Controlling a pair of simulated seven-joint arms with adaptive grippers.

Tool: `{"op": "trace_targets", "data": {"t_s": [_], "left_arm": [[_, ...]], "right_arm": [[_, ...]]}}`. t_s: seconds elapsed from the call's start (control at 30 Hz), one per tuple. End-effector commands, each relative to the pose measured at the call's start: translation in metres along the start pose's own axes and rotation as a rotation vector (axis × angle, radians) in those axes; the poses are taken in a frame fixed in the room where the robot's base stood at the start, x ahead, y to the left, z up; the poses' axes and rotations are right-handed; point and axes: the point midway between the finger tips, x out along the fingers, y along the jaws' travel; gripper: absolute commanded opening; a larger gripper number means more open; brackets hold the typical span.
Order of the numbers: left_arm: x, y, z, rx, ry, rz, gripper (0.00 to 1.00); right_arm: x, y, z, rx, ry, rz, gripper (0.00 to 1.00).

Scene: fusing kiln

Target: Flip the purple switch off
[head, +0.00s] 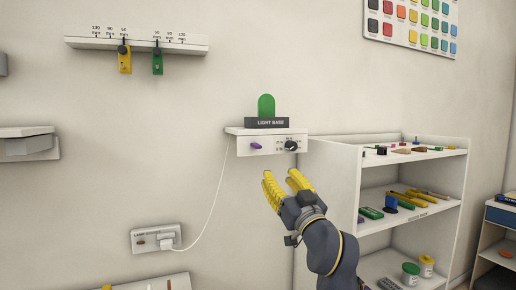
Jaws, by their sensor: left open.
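The purple switch (256,147) is a small purple lever on the front face of a white wall box (244,134), left of a black knob (291,145). A dark block labelled "LIGHT BASE" (266,123) with a green rounded piece (266,105) stands on top of the box. My left gripper (283,181) has yellow fingers that are spread apart and empty. In the picture it is below and right of the switch, and its fingers point up and left. It appears apart from the box. My right gripper is out of view.
A white cord (213,206) runs from the box down to a wall outlet (157,238). A white shelf unit (384,172) with small tools and jars stands on the right. A rail with yellow (124,61) and green (158,63) tags hangs upper left. The wall between is bare.

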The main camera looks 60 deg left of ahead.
Motion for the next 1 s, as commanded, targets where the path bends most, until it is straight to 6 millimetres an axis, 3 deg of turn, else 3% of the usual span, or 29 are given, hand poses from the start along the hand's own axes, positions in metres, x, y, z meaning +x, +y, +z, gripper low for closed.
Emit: {"op": "trace_targets", "data": {"t_s": [0.17, 0.8, 1.0], "left_arm": [[0.017, 0.000, 0.000, -0.004, 0.001, -0.001, 0.44], [0.126, 0.001, 0.000, -0.002, 0.001, 0.001, 0.44], [0.152, 0.001, 0.000, -0.003, 0.001, 0.001, 0.44]], "right_arm": [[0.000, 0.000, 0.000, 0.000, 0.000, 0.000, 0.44], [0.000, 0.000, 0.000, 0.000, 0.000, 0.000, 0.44], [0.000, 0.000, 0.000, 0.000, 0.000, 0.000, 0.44]]}}
